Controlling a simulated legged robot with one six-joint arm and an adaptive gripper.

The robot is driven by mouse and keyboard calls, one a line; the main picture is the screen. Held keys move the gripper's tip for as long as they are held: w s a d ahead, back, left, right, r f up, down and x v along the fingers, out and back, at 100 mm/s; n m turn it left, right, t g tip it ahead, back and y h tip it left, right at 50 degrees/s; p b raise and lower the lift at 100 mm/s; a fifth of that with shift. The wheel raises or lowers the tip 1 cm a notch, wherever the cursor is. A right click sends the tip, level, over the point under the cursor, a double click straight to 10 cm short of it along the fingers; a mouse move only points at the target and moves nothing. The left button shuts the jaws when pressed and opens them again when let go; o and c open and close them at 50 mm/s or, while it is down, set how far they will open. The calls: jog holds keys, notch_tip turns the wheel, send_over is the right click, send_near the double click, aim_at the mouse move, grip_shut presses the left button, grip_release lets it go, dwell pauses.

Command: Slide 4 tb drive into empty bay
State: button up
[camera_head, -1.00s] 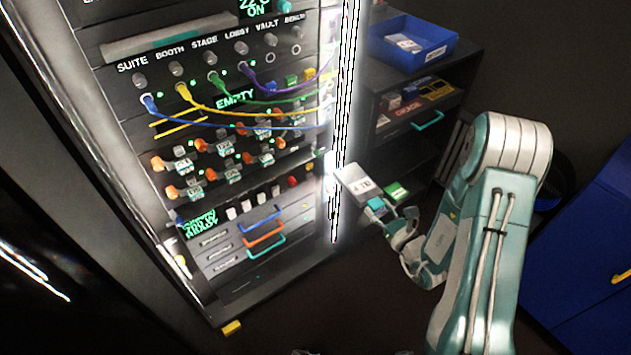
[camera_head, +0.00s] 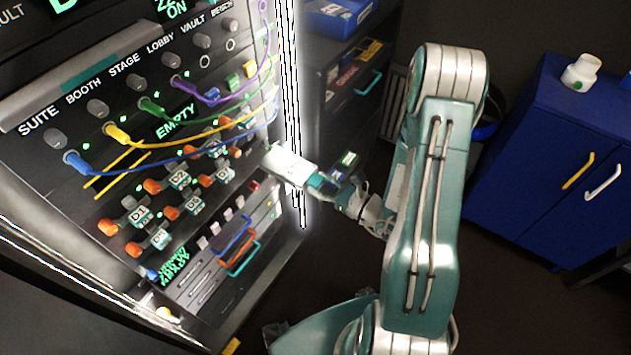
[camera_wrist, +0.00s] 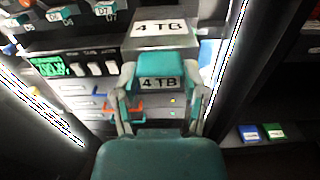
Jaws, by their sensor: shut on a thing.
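The 4 TB drive (camera_head: 290,165) is a pale grey box with a teal front. Its "4 TB" labels show on the top (camera_wrist: 158,27) and front in the wrist view. My gripper (camera_head: 334,188) is shut on its teal front end. In the wrist view, my gripper's fingers (camera_wrist: 160,98) stand on both sides of that front. The drive points toward the rack and looks to be held off its face, near the bright right edge. Labelled drives with orange knobs (camera_head: 150,187) fill two rows of the array. I cannot make out the empty bay.
Patch cables, such as the blue one (camera_head: 78,162), arc above the drive rows toward the right edge. A bright vertical strip (camera_head: 291,110) edges the rack. Shelves (camera_head: 335,75) with a blue bin (camera_head: 340,15) stand behind. A blue cabinet (camera_head: 560,150) is at right.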

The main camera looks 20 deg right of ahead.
aim_at(267, 157)
jog(key=shift+d, duration=0.15)
jog(key=shift+s+a+x, duration=0.1)
jog(key=shift+a+x, duration=0.05)
jog(key=shift+x, duration=0.7)
jog(key=shift+s+a+x, duration=0.1)
jog(key=shift+a+x, duration=0.05)
jog(key=shift+x, duration=0.75)
jog(key=shift+w+a, duration=0.2)
jog(key=shift+w, duration=0.35)
jog(key=shift+w+a, duration=0.2)
jog(key=shift+w, duration=0.35)
jog(key=shift+a, duration=0.25)
jog(key=shift+d+r, duration=0.1)
jog(key=shift+x, duration=5.7)
